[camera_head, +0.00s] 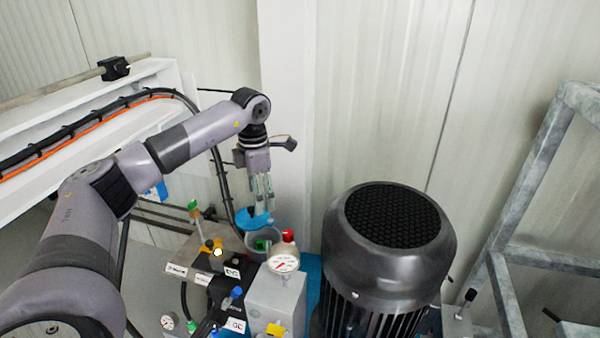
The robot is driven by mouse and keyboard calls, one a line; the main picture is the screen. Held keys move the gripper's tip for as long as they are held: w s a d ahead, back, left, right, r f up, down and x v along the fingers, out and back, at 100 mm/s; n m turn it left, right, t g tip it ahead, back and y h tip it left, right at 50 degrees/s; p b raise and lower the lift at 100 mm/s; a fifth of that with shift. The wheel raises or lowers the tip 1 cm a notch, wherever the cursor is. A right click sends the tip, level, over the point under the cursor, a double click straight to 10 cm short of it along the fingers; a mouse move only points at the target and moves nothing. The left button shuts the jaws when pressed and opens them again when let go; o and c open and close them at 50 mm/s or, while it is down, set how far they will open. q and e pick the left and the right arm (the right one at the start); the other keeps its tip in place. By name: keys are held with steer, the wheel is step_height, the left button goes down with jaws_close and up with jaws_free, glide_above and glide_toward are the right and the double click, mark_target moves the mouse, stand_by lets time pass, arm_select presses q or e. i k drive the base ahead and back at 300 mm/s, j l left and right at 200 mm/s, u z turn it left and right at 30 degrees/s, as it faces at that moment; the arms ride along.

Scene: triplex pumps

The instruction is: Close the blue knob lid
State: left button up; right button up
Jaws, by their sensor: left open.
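A blue lid (252,220) sits at the upper left of a grey round cup (277,240); it looks tilted and leaves part of the cup's mouth uncovered. My left gripper (268,208) points down just above the lid and cup, with its fingers apart. The fingertips are close to the lid; I cannot tell whether they touch it. My right gripper is not in view.
A large black motor (389,255) stands to the right. A pressure gauge (283,260) and red knob (288,237) are just below the cup. A small blue-topped valve (237,292) and a green-topped valve (194,212) stand nearby. A grey metal frame (540,155) is at the far right.

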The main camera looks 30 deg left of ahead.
mark_target(246, 219)
steer(key=k, duration=1)
